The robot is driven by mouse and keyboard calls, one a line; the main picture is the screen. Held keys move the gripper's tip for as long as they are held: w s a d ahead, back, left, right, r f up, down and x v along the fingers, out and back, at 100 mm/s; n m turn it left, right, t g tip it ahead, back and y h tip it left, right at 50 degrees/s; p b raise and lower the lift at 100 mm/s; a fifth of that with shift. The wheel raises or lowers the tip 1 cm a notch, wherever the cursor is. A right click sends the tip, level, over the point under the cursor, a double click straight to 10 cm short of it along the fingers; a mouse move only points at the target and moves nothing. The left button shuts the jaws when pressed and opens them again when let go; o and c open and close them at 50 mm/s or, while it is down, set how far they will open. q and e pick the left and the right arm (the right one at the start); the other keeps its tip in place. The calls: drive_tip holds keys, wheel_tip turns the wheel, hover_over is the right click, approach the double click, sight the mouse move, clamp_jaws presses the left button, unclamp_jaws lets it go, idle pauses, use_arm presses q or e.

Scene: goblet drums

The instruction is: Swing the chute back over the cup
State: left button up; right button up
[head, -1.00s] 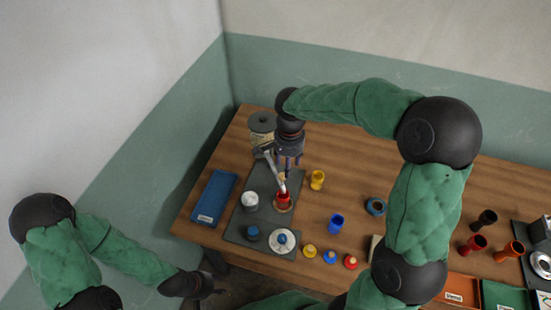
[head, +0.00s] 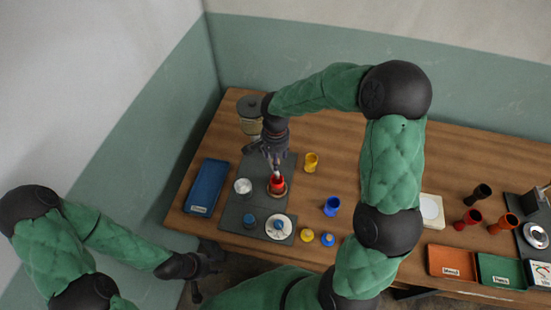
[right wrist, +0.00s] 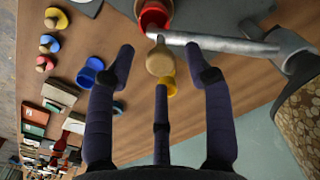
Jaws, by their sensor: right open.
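The chute (right wrist: 225,43), a grey tube, runs from its pivot at the right of the right wrist view to the red cup (right wrist: 153,14). Its free end lies at or over the cup's rim; exact alignment is unclear. A pale wooden knob (right wrist: 160,60) hangs by that end. My right gripper (right wrist: 165,72) is open, its fingers spread around the knob without visible contact. In the head view the right gripper (head: 274,152) is above the red cup (head: 277,184), which stands in a brown ring on the grey mat (head: 235,215). My left gripper (head: 208,268) is open and empty off the table's front left.
A jar hopper (head: 249,108) stands behind the mat, and a blue tray (head: 207,186) lies left. A yellow cup (head: 311,162) and a blue cup (head: 331,206) stand right of the mat. My right arm crosses the table. Trays and dark and red cups are at far right.

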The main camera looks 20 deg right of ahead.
drive_tip(key=shift+f, duration=0.5)
clamp_jaws()
